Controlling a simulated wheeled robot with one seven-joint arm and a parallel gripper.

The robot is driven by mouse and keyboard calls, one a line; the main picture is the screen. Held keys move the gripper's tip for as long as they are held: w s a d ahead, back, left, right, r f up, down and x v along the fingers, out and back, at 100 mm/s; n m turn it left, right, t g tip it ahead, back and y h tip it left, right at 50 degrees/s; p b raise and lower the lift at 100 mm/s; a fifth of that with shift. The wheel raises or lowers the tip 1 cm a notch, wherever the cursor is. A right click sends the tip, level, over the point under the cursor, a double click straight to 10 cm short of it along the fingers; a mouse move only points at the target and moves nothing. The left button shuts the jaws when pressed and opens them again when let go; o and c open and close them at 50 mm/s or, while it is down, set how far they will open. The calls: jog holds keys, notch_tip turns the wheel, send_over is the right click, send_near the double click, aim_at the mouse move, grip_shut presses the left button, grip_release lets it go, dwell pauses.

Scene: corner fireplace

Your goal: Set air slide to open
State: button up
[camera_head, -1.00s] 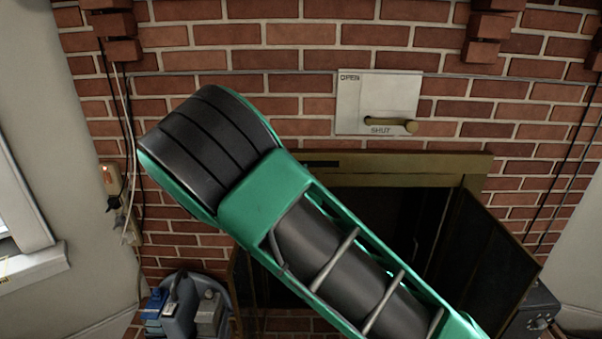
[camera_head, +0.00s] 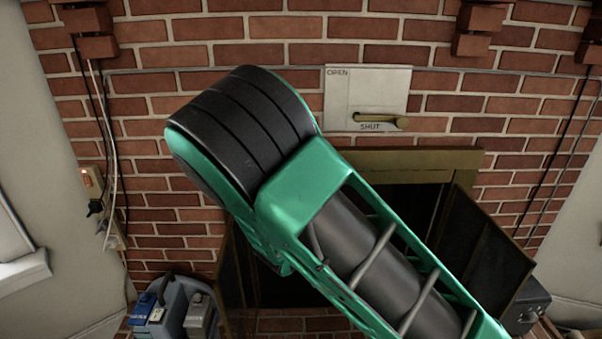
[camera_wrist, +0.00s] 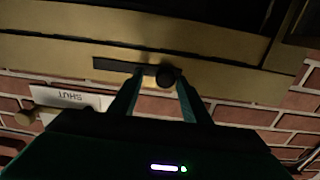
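In the head view a pale plate (camera_head: 385,84) on the brick wall is marked OPEN at its upper left and SHUT below. Its brass handle (camera_head: 368,117) lies level along the lower part, by SHUT. In the wrist view, which is upside down, part of this plate (camera_wrist: 66,96) and its knob (camera_wrist: 26,118) show at left. A dark slot (camera_wrist: 112,64) with a round dark knob (camera_wrist: 168,76) sits on the brass fireplace frame. My gripper (camera_wrist: 161,78) is open; its fingertips appear either side of that dark knob, contact unclear. The head view hides my gripper and the slot behind my arm.
The fireplace's brass frame (camera_head: 430,159) is below the plate, with an open dark door (camera_head: 478,245) at right. A grey-blue container (camera_head: 172,310) stands low at left. Cables and a socket (camera_head: 93,183) are on the left wall.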

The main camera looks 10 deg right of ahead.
jog(key=shift+s+a, duration=0.1)
jog(key=shift+a, duration=0.1)
jog(key=s+a, duration=0.1)
jog(key=s, duration=0.9)
jog(key=shift+s+a, duration=0.2)
jog(key=shift+a, duration=0.05)
jog(key=shift+d, duration=0.1)
